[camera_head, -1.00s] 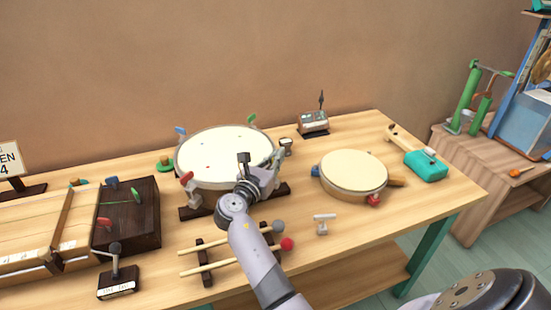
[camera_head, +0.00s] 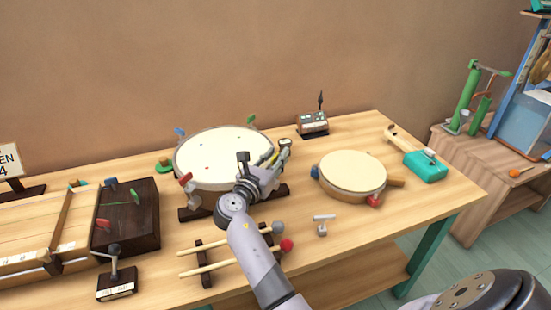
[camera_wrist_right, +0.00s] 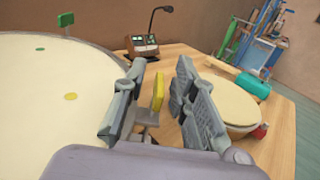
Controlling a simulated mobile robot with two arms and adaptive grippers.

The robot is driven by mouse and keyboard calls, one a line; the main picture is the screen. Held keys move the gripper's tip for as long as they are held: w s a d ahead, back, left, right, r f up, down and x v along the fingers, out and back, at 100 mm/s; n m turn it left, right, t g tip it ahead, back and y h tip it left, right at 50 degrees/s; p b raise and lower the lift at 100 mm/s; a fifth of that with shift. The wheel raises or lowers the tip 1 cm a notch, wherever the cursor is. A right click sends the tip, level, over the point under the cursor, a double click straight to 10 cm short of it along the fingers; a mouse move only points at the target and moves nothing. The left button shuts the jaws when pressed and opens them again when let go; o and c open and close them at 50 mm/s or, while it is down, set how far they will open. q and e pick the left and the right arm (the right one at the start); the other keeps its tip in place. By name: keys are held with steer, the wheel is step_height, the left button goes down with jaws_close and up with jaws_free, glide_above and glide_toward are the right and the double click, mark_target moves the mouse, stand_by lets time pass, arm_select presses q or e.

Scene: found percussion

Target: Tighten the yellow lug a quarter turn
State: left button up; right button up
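The yellow lug (camera_wrist_right: 158,95) stands upright at the rim of the large drum (camera_head: 222,150), in the right wrist view. My right gripper (camera_wrist_right: 163,103) is open with its fingers on either side of the lug. Red (camera_head: 185,178), blue (camera_head: 180,131) and green (camera_head: 250,119) lugs also show around the rim. My left gripper is not in view.
A smaller drum (camera_head: 352,169) lies to the right, and a device with a thin upright stalk (camera_head: 313,123) stands behind. Two mallets (camera_head: 215,267) lie in front on dark rests. A small grey T-shaped piece (camera_head: 323,219) stands on open tabletop.

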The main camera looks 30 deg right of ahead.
mark_target(275, 156)
step_height(275, 156, up, 10)
steer(key=shift+f, duration=0.15)
stand_by(0.3)
